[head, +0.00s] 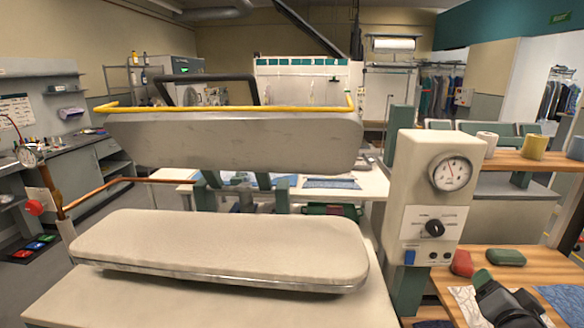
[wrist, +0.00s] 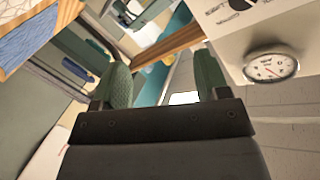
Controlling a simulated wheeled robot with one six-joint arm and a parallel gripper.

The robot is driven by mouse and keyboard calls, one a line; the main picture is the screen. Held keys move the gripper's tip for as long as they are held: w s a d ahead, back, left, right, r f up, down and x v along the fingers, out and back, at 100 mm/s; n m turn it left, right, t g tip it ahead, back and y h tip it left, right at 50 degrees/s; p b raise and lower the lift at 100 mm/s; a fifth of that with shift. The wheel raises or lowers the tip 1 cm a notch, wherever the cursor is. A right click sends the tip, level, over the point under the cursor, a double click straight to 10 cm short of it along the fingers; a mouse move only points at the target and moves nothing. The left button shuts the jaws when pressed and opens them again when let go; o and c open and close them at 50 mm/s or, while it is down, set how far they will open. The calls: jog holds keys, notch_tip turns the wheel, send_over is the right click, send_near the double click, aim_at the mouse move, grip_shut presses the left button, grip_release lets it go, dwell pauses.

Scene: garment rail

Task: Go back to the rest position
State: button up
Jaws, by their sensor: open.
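My gripper (head: 506,300) shows at the bottom right corner of the head view, dark and partly cut off by the frame edge. It is over the wooden table beside the press. In the wrist view, my gripper's two green fingers (wrist: 160,82) stand well apart with nothing between them. The wrist view is tilted and looks past the press's gauge. What is directly under the gripper is partly hidden by it.
A garment press has a padded lower board (head: 220,245) and a raised upper plate (head: 235,142). Its control box (head: 432,190) stands left of my gripper. Red (head: 461,263) and green (head: 506,257) rounded items lie on the table near it. A shelf (head: 520,160) holds spools behind.

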jog(key=s+a+f+n+g, duration=0.2)
jog(key=s+f+g, duration=0.2)
jog(key=f+g, duration=0.4)
jog(key=w+a+n+g+y, duration=0.1)
jog(key=a+n+y, duration=0.6)
jog(key=a, duration=1.8)
jog(key=n+g, duration=0.1)
jog(key=n, duration=0.1)
jog(key=shift+w+n+g, duration=0.3)
jog(key=shift+w+n, duration=0.1)
